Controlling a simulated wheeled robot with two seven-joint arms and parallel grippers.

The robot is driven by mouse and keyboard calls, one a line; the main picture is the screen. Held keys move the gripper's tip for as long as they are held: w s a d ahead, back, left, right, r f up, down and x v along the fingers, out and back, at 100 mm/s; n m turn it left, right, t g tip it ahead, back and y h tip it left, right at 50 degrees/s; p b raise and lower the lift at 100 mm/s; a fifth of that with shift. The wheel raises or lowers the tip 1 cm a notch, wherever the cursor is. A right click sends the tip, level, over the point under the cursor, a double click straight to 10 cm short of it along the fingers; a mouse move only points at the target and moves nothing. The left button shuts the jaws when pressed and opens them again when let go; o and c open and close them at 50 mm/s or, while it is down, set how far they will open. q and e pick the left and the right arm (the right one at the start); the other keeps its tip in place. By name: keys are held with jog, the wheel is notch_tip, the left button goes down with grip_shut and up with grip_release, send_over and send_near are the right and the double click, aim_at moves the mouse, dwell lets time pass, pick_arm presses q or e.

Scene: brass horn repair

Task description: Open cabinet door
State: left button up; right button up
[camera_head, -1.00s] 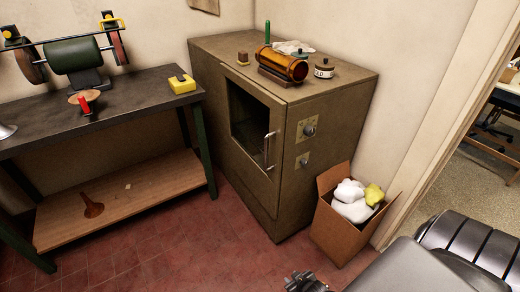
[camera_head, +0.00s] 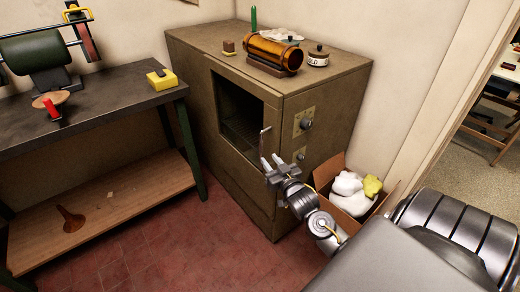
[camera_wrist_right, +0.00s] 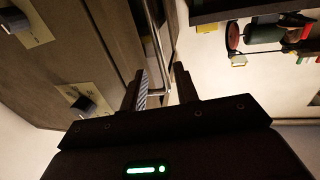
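The brown cabinet (camera_head: 190,60) stands against the wall, and its door (camera_head: 218,132) with a dark window looks shut. The upright metal door handle (camera_head: 264,143) is at the door's right edge, its lower part hidden by my right gripper (camera_head: 271,162). In the right wrist view the handle (camera_wrist_right: 154,40) runs between the two fingers of my right gripper (camera_wrist_right: 159,70). The fingers are apart, and I see no clear contact with the bar. My left gripper is in neither view.
Two knobs (camera_head: 306,124) are on the cabinet's right face. A cardboard box (camera_head: 325,172) with white and yellow cloths stands beside it. A workbench (camera_head: 100,100) with a grinder (camera_head: 36,52) is at left. The red floor (camera_head: 170,240) in front is clear.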

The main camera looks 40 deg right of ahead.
jog(key=x, duration=0.8)
jog(key=shift+a, duration=0.1)
grip_shut()
